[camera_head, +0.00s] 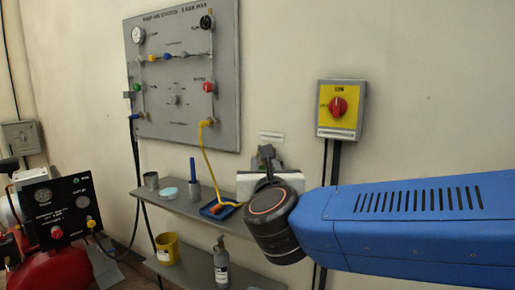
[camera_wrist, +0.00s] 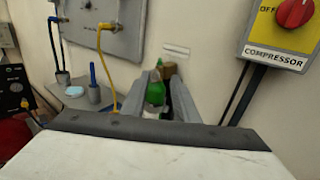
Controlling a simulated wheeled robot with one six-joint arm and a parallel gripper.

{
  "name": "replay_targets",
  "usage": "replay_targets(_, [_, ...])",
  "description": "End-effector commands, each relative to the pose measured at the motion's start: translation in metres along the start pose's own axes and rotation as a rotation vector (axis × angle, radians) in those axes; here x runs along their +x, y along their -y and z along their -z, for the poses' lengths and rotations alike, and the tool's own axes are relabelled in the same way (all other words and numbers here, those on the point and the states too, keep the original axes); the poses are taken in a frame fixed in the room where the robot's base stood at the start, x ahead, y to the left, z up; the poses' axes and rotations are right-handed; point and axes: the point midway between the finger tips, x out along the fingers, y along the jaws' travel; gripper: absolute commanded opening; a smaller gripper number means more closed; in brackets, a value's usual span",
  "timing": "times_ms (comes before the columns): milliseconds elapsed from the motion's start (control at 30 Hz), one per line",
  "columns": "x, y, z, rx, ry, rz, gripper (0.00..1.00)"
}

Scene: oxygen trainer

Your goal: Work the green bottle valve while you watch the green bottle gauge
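The green bottle (camera_wrist: 155,92) stands upright by the wall in the wrist view, with a narrow green top (camera_wrist: 159,63). Its gauge cannot be made out. My gripper (camera_wrist: 160,98) has its two grey fingers apart, with the bottle showing through the gap between them; no contact is visible. In the head view my gripper (camera_head: 265,156) is at the wall above the shelf's right end, and the green bottle is hidden behind it and my wrist.
The gauge panel (camera_head: 185,75) hangs above, with a yellow hose (camera_head: 207,160). The compressor switch (camera_head: 338,107) is right. A grey bottle (camera_head: 222,266) stands below.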

Motion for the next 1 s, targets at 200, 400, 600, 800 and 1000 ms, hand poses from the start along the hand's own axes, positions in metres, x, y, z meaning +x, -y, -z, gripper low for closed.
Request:
replay_targets(200, [0.029,0.001,0.000,-0.003,-0.001,0.003,0.27])
replay_targets(400, [0.063,0.001,0.001,-0.005,-0.001,0.003,0.27])
replay_targets(600, [0.098,0.001,0.001,-0.005,-0.001,0.001,0.27])
replay_targets(800, [0.132,0.001,0.001,-0.004,-0.001,0.000,0.27])
replay_targets(1000, [0.157,0.000,0.000,-0.004,-0.001,-0.002,0.27])
